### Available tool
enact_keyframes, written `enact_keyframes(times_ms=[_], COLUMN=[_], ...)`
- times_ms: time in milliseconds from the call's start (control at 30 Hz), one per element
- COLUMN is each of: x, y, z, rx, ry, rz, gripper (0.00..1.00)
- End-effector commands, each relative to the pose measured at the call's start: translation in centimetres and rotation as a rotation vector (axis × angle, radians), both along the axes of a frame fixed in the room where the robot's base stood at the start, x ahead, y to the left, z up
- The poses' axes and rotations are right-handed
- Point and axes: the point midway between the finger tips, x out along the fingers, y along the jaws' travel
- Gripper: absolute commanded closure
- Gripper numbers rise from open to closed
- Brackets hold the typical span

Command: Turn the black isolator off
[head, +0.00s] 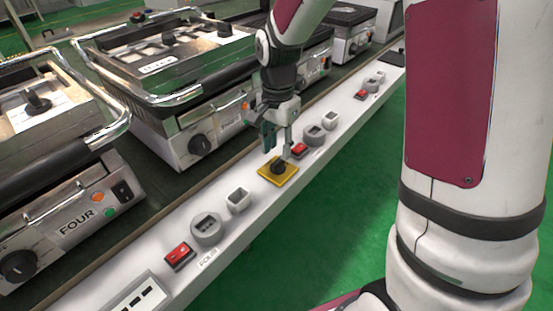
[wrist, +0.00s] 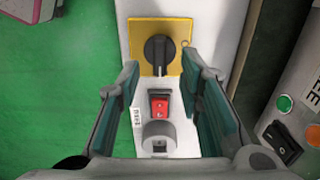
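The black isolator (head: 278,166) is a black rotary knob on a square yellow plate (head: 291,171), set on the white rail. In the wrist view the isolator (wrist: 158,52) sits near the top centre, its handle lying along the picture's vertical, on the yellow plate (wrist: 181,28). My gripper (head: 277,148) is just above the plate in the head view. It is open and empty. In the wrist view my gripper (wrist: 160,68) has one finger left and one right of the knob's near end, with gaps on both sides. I cannot tell the exact height between fingertips and knob.
A red switch (wrist: 160,104) and a grey round socket (wrist: 158,139) lie close to the isolator, between the fingers in the wrist view. Another red switch (head: 179,256) is farther down the white rail (head: 150,262). Metal grills (head: 185,70) line the left. Green floor (head: 345,200) is clear.

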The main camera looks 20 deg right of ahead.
Motion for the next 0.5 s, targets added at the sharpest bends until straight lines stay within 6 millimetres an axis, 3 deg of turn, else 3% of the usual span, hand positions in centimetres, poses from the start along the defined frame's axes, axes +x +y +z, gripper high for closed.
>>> enact_keyframes(times_ms=[33, 200, 500], x=[0.0, 0.0, 0.0], y=[0.0, 0.0, 0.0], z=[-1.2, -3.3, -4.3], rx=[0.000, 0.000, 0.000], ry=[0.002, 0.001, 0.000], rz=[0.000, 0.002, 0.002], gripper=[0.67, 0.67, 0.67])
